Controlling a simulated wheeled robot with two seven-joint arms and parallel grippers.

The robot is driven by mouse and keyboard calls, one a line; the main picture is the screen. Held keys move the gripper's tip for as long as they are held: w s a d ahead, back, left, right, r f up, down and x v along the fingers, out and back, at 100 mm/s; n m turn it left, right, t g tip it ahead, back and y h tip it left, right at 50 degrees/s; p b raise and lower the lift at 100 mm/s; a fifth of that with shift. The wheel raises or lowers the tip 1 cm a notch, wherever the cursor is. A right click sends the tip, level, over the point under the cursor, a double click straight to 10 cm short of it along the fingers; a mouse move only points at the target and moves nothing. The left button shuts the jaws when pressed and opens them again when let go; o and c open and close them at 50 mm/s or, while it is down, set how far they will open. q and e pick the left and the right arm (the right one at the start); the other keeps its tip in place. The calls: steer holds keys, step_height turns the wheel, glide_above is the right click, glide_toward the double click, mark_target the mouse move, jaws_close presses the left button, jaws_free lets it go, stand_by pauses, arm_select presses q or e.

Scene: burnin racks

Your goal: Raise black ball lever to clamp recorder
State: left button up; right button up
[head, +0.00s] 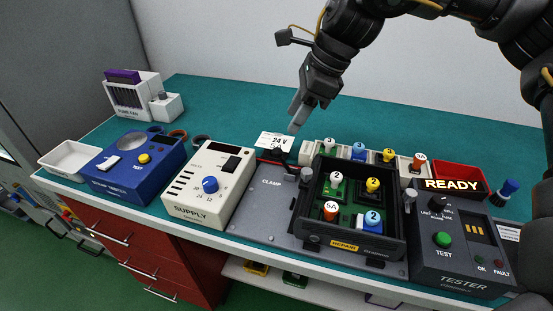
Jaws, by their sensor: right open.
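The recorder (348,243) is a dark open-topped box with a yellow REPAIR label, resting on a grey plate (262,212) marked CLAMP. It holds several numbered plug-in parts. My right gripper (296,121) is open and empty, above and behind the lever near the 24 V card, touching nothing that I can see. My left gripper is not in view.
A TESTER box (460,258) with a READY display stands right of the recorder, and a cream SUPPLY unit (207,184) left. A 24 V card (274,141), spare numbered parts and a red bin (458,173) stand behind. The teal table top (225,105) is clear at the back.

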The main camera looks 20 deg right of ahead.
mark_target(279, 149)
steer(key=x, duration=0.7)
steer(key=d+x, duration=0.1)
steer(key=x, duration=0.2)
steer(key=shift+w+f, duration=0.15)
steer(key=shift+f, duration=0.2)
steer(key=shift+c, duration=0.5)
jaws_close()
